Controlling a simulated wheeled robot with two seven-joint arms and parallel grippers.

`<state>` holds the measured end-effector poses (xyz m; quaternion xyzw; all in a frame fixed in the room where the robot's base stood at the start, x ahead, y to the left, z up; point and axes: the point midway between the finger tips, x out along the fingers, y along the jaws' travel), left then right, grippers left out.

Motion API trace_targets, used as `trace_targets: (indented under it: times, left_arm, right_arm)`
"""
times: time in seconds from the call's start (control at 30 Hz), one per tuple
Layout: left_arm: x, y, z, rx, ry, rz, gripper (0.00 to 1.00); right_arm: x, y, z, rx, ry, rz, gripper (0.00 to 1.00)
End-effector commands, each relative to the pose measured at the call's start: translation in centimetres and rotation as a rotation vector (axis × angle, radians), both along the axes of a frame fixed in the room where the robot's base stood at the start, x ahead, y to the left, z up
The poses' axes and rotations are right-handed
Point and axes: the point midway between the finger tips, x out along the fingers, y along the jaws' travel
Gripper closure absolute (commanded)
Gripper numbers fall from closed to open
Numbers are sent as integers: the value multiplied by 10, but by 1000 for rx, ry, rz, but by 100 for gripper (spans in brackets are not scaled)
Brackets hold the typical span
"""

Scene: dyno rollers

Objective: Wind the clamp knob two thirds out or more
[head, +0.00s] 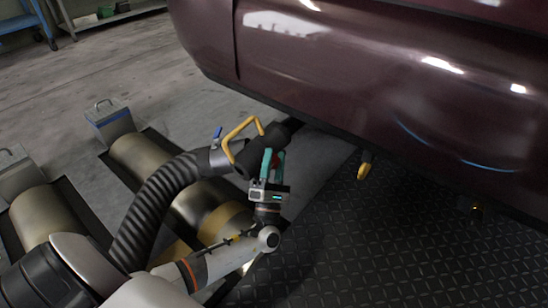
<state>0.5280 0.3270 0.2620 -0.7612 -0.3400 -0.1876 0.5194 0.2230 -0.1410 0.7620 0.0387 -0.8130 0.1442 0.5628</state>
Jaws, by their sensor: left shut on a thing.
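The red clamp knob (277,161) sits on the side of the dark exhaust nozzle (252,158), and only a little of it shows. My left gripper (271,163) has teal fingers and is shut on the knob, which the fingers mostly hide. The nozzle has a yellow loop handle (232,132) and a blue lever (217,133). Its front end reaches under the car's rear edge beside a dark pipe. How far the knob is wound out cannot be told. My right gripper is not in view.
A ribbed black hose (165,195) runs from the nozzle down to the left, close to my left arm. The maroon car (380,75) overhangs the upper right. Metal rollers (145,165) lie in the floor at left. Dark tread plate (370,240) lies clear at lower right.

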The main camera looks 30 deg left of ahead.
Motion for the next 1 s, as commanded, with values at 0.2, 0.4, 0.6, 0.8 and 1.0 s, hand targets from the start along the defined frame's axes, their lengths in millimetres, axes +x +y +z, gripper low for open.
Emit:
trace_targets:
  times: [0.2,0.4,0.6,0.8,1.0]
  left_arm:
    - [0,-1,-4,1,12,-4,81]
    - [0,-2,-5,1,13,-5,81]
    - [0,-1,-4,0,10,-4,37]
    - [0,-1,-2,0,6,-2,37]
    - [-9,-5,-8,1,9,-1,37]
  right_arm:
    - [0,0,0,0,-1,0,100]
    - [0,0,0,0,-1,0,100]
    - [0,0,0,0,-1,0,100]
    - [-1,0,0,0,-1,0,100]
    - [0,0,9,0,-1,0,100]
